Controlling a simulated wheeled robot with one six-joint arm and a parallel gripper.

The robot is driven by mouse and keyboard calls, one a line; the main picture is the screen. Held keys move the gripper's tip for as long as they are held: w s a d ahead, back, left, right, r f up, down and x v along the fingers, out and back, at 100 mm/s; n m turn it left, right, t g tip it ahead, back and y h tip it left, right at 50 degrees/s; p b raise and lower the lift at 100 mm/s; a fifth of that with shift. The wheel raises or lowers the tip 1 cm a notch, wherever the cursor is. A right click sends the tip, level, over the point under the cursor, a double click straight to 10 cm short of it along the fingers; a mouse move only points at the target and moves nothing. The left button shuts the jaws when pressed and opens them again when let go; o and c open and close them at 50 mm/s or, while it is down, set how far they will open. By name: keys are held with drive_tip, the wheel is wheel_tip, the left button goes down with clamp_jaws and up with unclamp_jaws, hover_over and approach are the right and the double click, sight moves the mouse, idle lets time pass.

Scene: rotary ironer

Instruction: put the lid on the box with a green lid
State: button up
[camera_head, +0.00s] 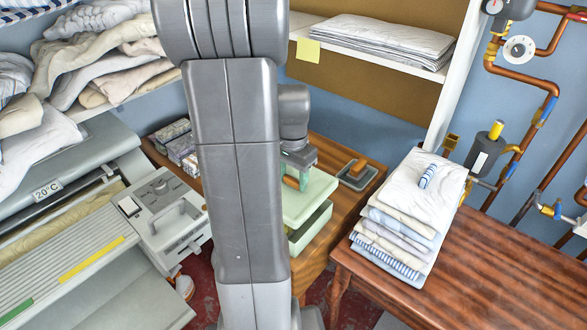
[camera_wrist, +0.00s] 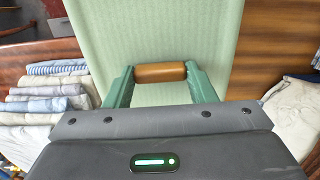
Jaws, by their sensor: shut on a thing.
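The pale green lid (camera_head: 310,192) is over the green box (camera_head: 314,226) on the wooden table, right of my arm in the head view. A gap with a dark interior shows between the lid and the box's front rim, so the lid looks raised or tilted. My gripper (camera_head: 298,178) is shut on the lid's brown wooden handle (camera_wrist: 160,72). In the wrist view the green fingers (camera_wrist: 160,84) hold both ends of the handle, and the lid (camera_wrist: 160,30) fills the middle. My arm hides the left part of the box and lid.
A small grey tray (camera_head: 357,174) with a brown-handled object stands right of the box. Folded laundry (camera_head: 405,225) is stacked at the front right. The ironer (camera_head: 75,235) and a grey machine (camera_head: 162,215) are on the left. Small boxes (camera_head: 175,140) stand at the back left.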

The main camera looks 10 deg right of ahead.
sight(292, 185)
drive_tip(key=shift+w+a, duration=0.1)
drive_tip(key=shift+a, duration=0.05)
drive_tip(key=shift+f+b, duration=2.25)
drive_tip(key=shift+f, duration=0.9)
drive_tip(key=shift+f+b, duration=0.55)
drive_tip(key=shift+f, duration=0.45)
idle(0.9)
drive_tip(key=o, duration=1.5)
drive_tip(key=shift+o, duration=0.2)
drive_tip(key=shift+r, duration=0.15)
